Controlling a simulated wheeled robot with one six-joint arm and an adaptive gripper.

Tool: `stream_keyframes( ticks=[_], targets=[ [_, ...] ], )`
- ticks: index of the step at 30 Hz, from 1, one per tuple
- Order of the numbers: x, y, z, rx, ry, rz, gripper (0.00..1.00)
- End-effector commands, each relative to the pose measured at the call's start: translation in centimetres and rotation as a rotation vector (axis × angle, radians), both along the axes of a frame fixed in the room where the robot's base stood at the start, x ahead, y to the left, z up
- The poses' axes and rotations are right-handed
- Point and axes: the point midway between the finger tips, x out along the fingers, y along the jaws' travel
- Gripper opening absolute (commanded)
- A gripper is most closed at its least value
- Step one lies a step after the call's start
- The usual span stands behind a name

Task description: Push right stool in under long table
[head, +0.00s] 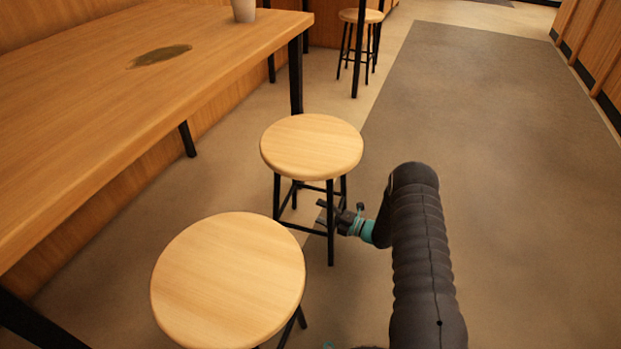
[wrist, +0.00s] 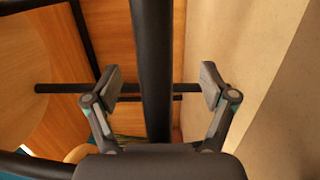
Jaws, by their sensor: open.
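The right stool (head: 311,147), with a round light-wood seat and black legs, stands upright on the floor beyond the nearer stool. It is outside the long table's (head: 110,95) right edge, near a black table leg (head: 296,75). My gripper (head: 322,213) is low at this stool's right side, beside its front leg. In the wrist view my gripper's fingers (wrist: 163,87) are spread wide. A dark stool leg (wrist: 153,60) shows in the gap between them, with a dark crossbar (wrist: 70,88) behind. I cannot tell whether the fingers touch the leg.
A second matching stool (head: 228,280) stands nearer, at the bottom left. A cup (head: 244,10) and a dark patch (head: 160,56) are on the long table. Another stool (head: 360,16) stands at the back. The grey floor strip (head: 490,120) on the right is clear.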

Motion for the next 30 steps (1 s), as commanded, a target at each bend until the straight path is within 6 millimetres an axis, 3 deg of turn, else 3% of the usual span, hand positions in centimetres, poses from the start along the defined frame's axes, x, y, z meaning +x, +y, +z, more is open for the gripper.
stream_keyframes(
  ticks=[30],
  targets=[
    [3.0,5.5,0.1,0.0,-0.002,0.002,0.83]
  ],
)
